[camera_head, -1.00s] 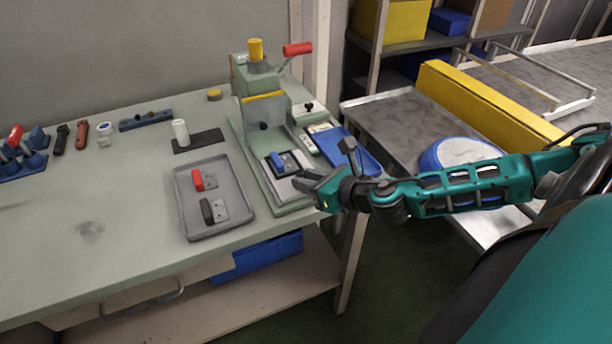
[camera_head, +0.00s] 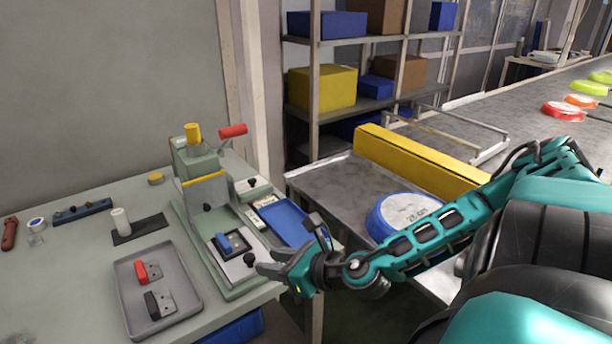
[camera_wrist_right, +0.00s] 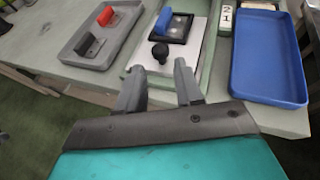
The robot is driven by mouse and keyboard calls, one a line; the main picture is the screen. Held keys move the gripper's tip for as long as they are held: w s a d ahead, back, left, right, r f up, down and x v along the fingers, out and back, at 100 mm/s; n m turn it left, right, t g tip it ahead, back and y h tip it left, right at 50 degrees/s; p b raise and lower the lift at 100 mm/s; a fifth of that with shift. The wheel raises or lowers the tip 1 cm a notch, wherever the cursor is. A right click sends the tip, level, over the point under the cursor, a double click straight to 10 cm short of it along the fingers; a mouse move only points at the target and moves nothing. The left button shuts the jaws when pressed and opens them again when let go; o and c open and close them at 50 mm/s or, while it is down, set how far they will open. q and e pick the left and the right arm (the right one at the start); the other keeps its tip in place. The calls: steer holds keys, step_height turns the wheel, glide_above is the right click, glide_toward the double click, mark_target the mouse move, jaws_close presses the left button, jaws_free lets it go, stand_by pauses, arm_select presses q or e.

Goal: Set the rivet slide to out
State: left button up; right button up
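The rivet slide is a white plate (camera_head: 241,268) on the green press base, with a black knob (camera_head: 249,259) at its front end. A black fixture on the plate bears a blue-handled part (camera_head: 224,242). In the right wrist view the knob (camera_wrist_right: 160,52) stands upright just beyond my right gripper (camera_wrist_right: 160,82). Its two fingers are apart with nothing between them. In the head view the right gripper (camera_head: 271,264) is right of and close to the knob; I cannot tell whether they touch. My left gripper is not in view.
The green press (camera_head: 201,170) has a red-handled lever (camera_head: 232,131). A blue tray (camera_head: 280,222) lies right of the slide. A grey tray (camera_head: 190,290) with a red-handled and a black-handled part lies left. A blue-rimmed pan (camera_head: 376,222) sits on the metal surface behind my arm.

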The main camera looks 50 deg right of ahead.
steer(key=p+v, duration=0.2)
steer(key=v, duration=0.6)
steer(key=shift+s, duration=0.25)
steer(key=shift+a, duration=0.1)
